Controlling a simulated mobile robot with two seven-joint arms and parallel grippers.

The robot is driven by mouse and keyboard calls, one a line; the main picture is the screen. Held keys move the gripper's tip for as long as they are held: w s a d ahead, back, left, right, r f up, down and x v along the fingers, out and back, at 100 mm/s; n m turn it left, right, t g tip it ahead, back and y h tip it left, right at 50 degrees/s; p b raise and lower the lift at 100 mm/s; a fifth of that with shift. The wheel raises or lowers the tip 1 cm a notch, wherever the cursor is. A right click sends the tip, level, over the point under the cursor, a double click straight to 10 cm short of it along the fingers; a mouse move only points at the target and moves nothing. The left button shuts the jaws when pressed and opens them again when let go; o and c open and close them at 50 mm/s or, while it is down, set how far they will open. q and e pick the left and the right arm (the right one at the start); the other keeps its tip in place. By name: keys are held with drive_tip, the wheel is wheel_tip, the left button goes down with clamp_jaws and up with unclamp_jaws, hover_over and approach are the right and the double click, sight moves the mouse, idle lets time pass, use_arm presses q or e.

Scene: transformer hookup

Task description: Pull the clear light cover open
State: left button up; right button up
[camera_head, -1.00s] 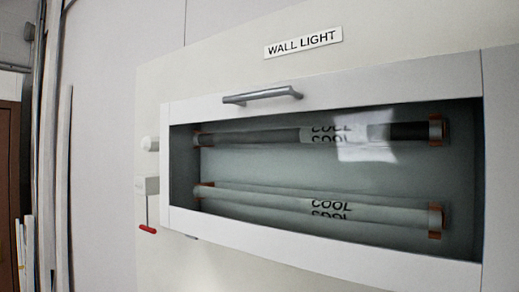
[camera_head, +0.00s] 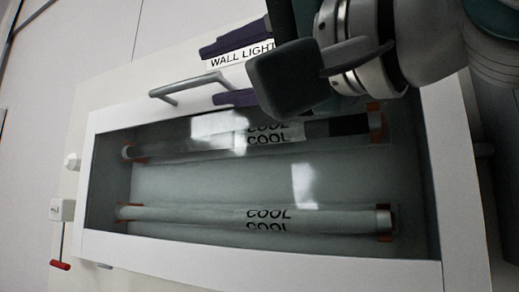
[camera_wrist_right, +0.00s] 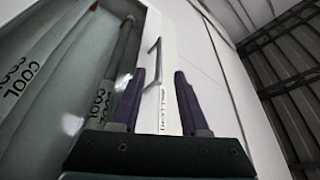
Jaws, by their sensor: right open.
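The clear light cover (camera_head: 215,178) is a glossy pane in a white frame, shut over two tubes marked COOL. Its grey bar handle (camera_head: 185,86) is on the upper frame edge. My right gripper (camera_head: 210,75) comes in from the upper right, open, with purple fingers above and below the handle's right part in the head view. In the right wrist view, the handle (camera_wrist_right: 153,63) shows by the tip of the left finger of the open gripper (camera_wrist_right: 160,72). I cannot tell whether they touch. My left gripper is not in view.
The WALL LIGHT label (camera_head: 240,54) is partly hidden behind my right gripper. A small white switch box (camera_head: 62,210) with a red-tipped lever (camera_head: 60,265) is left of the cover. The wall farther left is bare.

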sight(188, 80)
drive_tip(key=p+x, duration=0.5)
drive_tip(key=x, duration=0.3)
drive_tip(key=shift+a+r+p, duration=0.15)
drive_tip(key=shift+p, duration=0.15)
drive_tip(key=shift+w+a+p, duration=0.3)
drive_tip(key=shift+w+a, duration=0.1)
drive_tip(key=shift+a, duration=0.05)
drive_tip(key=shift+c, duration=0.3)
clamp_jaws()
idle(0.3)
